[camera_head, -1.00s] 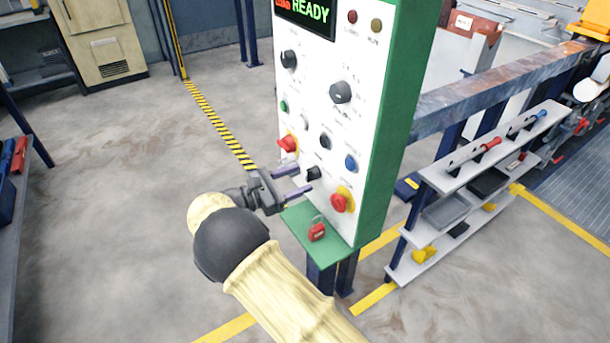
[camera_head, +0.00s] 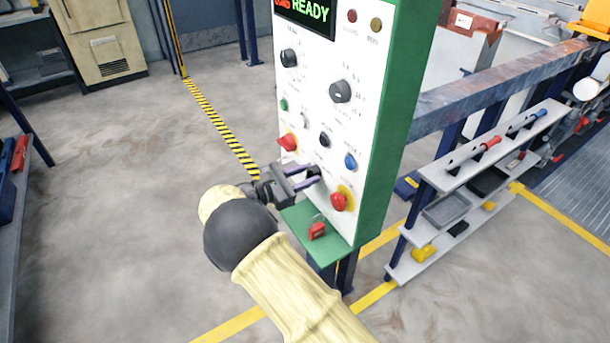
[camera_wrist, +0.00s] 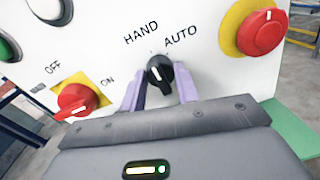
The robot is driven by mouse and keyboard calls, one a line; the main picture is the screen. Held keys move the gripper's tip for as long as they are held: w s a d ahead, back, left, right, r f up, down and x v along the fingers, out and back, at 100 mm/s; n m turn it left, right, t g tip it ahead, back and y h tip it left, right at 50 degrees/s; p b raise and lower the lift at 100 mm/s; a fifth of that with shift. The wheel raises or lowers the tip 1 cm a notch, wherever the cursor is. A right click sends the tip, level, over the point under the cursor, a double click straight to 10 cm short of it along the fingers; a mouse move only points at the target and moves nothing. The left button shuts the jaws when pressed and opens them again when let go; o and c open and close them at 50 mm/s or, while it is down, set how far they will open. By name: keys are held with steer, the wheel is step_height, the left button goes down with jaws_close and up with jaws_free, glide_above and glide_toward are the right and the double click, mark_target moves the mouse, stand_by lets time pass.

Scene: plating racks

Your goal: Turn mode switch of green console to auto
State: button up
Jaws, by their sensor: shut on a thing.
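The green console (camera_head: 381,140) stands upright with a white front panel. Its mode switch (camera_wrist: 160,72) is a small black knob with a white mark, below the labels HAND and AUTO in the wrist view. The mark appears to lean up-left, toward the HAND side. My gripper (camera_wrist: 159,92) has its two purple fingers on either side of the knob, shut on it. In the head view, my gripper (camera_head: 309,176) reaches the lower panel from the left, and the switch (camera_head: 314,172) is partly hidden by the fingers.
A red emergency button (camera_wrist: 260,32) on yellow is right of the switch, and a red OFF/ON switch (camera_wrist: 77,101) is left of it. A red padlock (camera_head: 317,230) hangs at the console's green ledge (camera_head: 328,254). A tool shelf (camera_head: 440,183) stands to the right.

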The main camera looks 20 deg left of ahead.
steer(key=shift+m, duration=0.4)
steer(key=m+b, duration=0.3)
steer(key=m, duration=0.2)
steer(key=shift+f+y, duration=0.1)
steer(key=shift+y, duration=0.2)
steer(key=m+b, duration=0.3)
steer(key=m, duration=0.1)
steer(key=shift+s, duration=0.1)
steer(key=shift+m+b, duration=0.5)
steer(key=shift+m, duration=0.4)
steer(key=o, duration=1)
steer(key=shift+c, duration=0.2)
steer(key=v, duration=1.7)
steer(key=shift+s+r, duration=0.2)
steer(key=shift+r, duration=0.1)
